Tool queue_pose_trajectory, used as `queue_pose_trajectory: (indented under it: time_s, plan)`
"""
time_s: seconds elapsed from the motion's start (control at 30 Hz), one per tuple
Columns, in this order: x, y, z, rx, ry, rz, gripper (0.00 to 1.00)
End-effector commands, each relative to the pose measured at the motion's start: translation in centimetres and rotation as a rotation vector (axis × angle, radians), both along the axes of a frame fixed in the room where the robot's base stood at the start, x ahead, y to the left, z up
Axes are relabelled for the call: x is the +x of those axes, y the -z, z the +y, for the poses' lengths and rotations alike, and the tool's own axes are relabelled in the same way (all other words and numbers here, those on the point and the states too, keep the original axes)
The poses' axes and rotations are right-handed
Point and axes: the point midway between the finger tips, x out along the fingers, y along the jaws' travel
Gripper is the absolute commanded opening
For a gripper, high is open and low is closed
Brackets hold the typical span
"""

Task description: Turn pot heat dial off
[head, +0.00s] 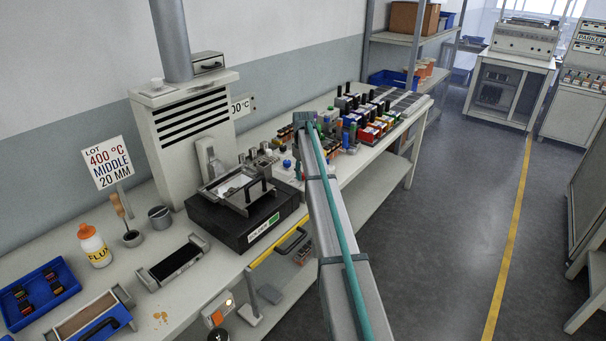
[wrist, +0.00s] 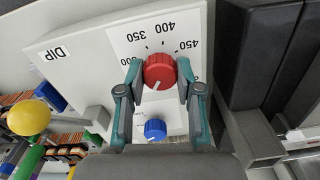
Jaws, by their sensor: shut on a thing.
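The red dial (wrist: 160,72) is on a white panel printed with 350, 400 and 450, which appears upside down in the wrist view. Its white pointer line points down and slightly left in the picture, away from these numbers. My gripper (wrist: 158,76) is shut on the red dial, with one teal-edged finger on each side. A blue dial (wrist: 155,129) sits just below, between the fingers and apart from them. In the head view the black solder pot unit (head: 248,212) stands on the bench left of my arm. I cannot make out my gripper or the dials there.
A sign (head: 108,162) reads 400 °C, middle, 20 mm. A flux bottle (head: 94,246) and a blue tray (head: 38,292) stand at the left. Several coloured connectors (head: 368,122) crowd the bench's far end. A dark block (wrist: 262,52) stands close right of the panel.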

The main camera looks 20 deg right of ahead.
Motion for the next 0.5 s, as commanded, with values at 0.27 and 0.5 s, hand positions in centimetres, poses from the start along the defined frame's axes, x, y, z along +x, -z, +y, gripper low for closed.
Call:
queue_pose_trajectory:
  time_s: [0.27, 0.5]
  plan:
    - [0.06, -0.08, -0.02, -0.001, -0.259, -0.001, 0.0]
    - [0.06, -0.09, -0.03, -0.001, -0.454, -0.001, 0.0]
